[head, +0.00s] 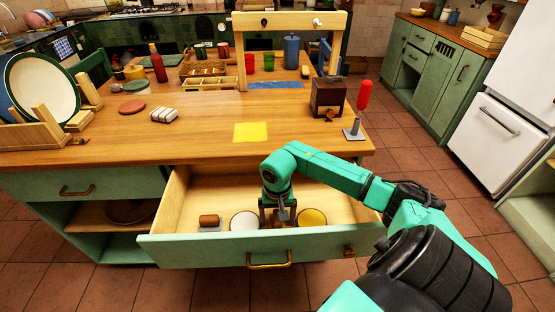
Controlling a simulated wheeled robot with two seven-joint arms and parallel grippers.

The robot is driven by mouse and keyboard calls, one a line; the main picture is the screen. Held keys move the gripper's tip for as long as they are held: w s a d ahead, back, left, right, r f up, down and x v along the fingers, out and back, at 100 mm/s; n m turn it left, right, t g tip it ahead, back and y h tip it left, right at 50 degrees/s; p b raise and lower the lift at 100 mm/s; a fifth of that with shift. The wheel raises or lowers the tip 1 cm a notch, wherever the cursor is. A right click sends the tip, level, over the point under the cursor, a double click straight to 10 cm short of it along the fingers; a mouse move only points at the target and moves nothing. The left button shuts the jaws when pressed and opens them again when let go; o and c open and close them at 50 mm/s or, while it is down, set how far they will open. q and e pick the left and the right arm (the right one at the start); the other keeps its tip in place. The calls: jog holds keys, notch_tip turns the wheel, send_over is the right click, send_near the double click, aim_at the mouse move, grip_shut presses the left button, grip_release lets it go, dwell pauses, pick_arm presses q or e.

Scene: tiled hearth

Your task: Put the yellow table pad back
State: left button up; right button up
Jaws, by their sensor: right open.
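A flat yellow square pad (251,132) lies on the wooden countertop, behind the open drawer. My right gripper (278,220) points down inside the open green-fronted drawer (205,250), between a white round item and a yellow round item. Its jaws are open; I cannot tell whether its fingertips touch anything. The yellow round item (312,217) lies in the drawer just right of the gripper. The white round item (245,220) lies just left of it. My left gripper is not in view.
A brown item (209,220) lies at the drawer's left. A wooden grinder (327,97) and a red-handled stand (359,112) stand at the counter's right. A plate rack (45,130) stands at the left. The counter around the yellow square is clear.

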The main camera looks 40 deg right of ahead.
notch_tip(320, 180, up, 12)
jog(key=b, duration=0.1)
dwell(0.5)
